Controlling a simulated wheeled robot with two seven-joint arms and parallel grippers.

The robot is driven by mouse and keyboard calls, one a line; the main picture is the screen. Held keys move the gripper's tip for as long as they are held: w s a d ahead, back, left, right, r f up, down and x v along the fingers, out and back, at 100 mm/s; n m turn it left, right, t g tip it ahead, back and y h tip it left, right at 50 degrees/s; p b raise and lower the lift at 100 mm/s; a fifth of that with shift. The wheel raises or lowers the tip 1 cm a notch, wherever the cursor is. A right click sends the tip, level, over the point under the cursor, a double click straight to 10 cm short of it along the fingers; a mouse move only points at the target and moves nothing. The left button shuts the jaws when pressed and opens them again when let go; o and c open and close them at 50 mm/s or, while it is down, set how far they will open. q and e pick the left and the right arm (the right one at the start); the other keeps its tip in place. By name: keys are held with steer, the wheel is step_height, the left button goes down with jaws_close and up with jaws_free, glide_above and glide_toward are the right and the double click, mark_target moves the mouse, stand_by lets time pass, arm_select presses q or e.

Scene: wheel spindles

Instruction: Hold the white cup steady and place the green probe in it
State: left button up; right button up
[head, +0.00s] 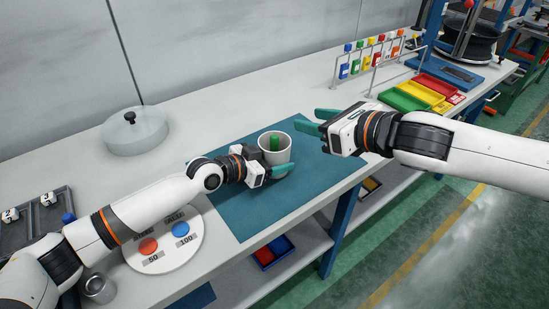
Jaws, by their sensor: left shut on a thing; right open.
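The white cup (283,158) stands upright on the blue-green mat (232,218). The green probe (275,143) is inside the cup, its upper end showing within the rim; its lower part is hidden by the cup wall. My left gripper (272,168) is shut on the cup from the left, with one teal finger along the cup's near side. Its other finger is hidden. My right gripper (313,120) is open and empty, to the upper right of the cup and apart from the probe.
A rack of coloured tags (370,58) and red, yellow and green trays (405,98) are at the back right. A round lidded dish (135,135) stands at the back left. A white disc with coloured buttons (165,252) lies front left. The mat's near part is clear.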

arm_select(q)
steer(key=o, duration=1)
steer(key=shift+o, duration=0.2)
